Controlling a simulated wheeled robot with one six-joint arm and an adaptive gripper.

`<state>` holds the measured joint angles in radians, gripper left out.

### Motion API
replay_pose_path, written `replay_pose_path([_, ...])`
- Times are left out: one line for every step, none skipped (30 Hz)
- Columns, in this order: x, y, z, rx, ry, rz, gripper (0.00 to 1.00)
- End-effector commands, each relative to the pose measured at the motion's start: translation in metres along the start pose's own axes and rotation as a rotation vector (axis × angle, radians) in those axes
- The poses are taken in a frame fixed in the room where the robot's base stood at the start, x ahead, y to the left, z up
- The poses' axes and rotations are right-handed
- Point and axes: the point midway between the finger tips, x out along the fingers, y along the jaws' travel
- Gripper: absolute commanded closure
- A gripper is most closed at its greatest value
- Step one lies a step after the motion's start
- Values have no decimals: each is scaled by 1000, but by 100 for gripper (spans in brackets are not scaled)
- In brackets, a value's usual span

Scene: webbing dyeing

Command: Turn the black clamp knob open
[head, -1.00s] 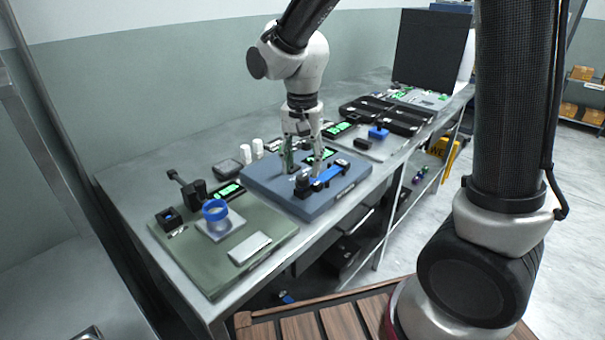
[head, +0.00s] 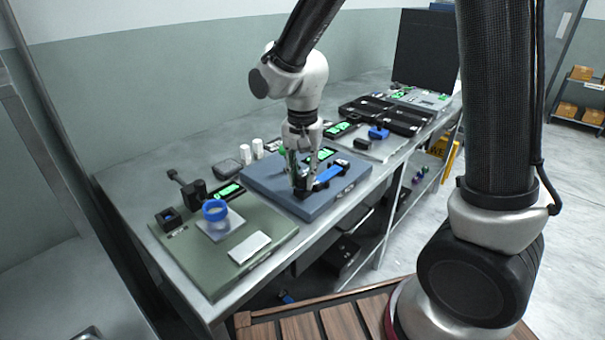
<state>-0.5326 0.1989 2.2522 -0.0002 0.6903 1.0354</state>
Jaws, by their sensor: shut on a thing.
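My gripper (head: 301,187) points down over the blue-grey board (head: 262,181) on the metal bench. Its fingers are shut on the black clamp knob (head: 302,192), which they largely cover. The knob sits on the board at the near left end of a bright blue strip (head: 327,175). The strip lies flat on the board with dark clamp parts along it. The knob's turn angle is too small to tell.
Two white bottles (head: 257,147) stand behind the blue-grey board. Black trays (head: 385,113) lie to the right.

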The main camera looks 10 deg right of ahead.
Motion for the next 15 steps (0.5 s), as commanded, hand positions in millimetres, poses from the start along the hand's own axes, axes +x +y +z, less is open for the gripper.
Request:
replay_pose_path([0, 0, 0, -4, 0, -1, 97])
replay_pose_path([0, 0, 0, -9, 0, -1, 97])
replay_pose_path([0, 0, 0, -16, 0, -1, 97])
replay_pose_path([0, 0, 0, -23, 0, -1, 97])
replay_pose_path([0, 0, 0, -32, 0, -1, 97])
replay_pose_path([0, 0, 0, -47, 0, -1, 97])
replay_pose_path([0, 0, 0, -59, 0, -1, 97])
replay_pose_path([0, 0, 0, -74, 0, -1, 97])
replay_pose_path([0, 0, 0, -96, 0, 0, 97])
replay_pose_path([0, 0, 0, -115, 0, 0, 97])
replay_pose_path([0, 0, 0, -135, 0, 0, 97])
replay_pose_path([0, 0, 0, -164, 0, 0, 97])
replay_pose_path([0, 0, 0, -188, 0, 0, 97])
replay_pose_path([0, 0, 0, -213, 0, 0, 97])
replay_pose_path([0, 0, 0, -248, 0, 0, 97])
